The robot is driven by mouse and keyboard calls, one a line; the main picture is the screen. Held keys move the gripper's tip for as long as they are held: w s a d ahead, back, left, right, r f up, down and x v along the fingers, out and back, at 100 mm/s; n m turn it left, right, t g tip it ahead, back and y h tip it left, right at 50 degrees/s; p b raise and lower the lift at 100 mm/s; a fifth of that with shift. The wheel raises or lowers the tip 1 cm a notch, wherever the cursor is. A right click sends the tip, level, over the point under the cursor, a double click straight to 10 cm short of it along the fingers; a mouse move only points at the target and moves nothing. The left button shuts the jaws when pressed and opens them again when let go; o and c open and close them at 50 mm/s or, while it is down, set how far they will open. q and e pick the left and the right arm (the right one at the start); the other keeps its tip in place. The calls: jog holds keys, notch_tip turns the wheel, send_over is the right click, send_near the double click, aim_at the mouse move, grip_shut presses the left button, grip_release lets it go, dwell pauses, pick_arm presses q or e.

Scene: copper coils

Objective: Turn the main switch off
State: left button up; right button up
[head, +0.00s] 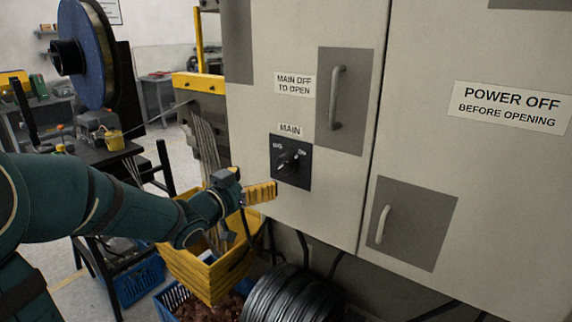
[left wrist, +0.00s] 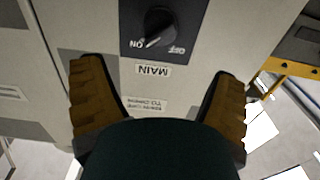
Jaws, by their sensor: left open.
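The main switch (head: 291,161) is a dark square plate with a black rotary knob, on the grey cabinet door below the MAIN label. OFF is printed at its upper left and ON at its upper right. In the left wrist view the switch (left wrist: 160,28) appears upside down, and its knob seems to point toward ON. My left gripper (head: 262,193) has yellow ribbed fingers and is just left of and below the switch, apart from the knob. In the left wrist view its fingers (left wrist: 154,72) are spread wide with nothing between them. My right gripper is not in view.
The grey cabinet (head: 420,60) has door handles, one (head: 337,98) above right of the switch. A yellow crate (head: 205,268) stands below my left arm. A black cable coil (head: 292,297) lies below the cabinet. A large reel (head: 85,52) stands at the left.

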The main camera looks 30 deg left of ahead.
aim_at(278, 167)
pick_arm(q)
jog(key=w, duration=0.7)
jog(key=w+d, duration=0.1)
jog(key=w, duration=0.3)
jog(key=shift+w+b, duration=0.25)
jog(key=shift+b, duration=0.1)
jog(key=c, duration=1.2)
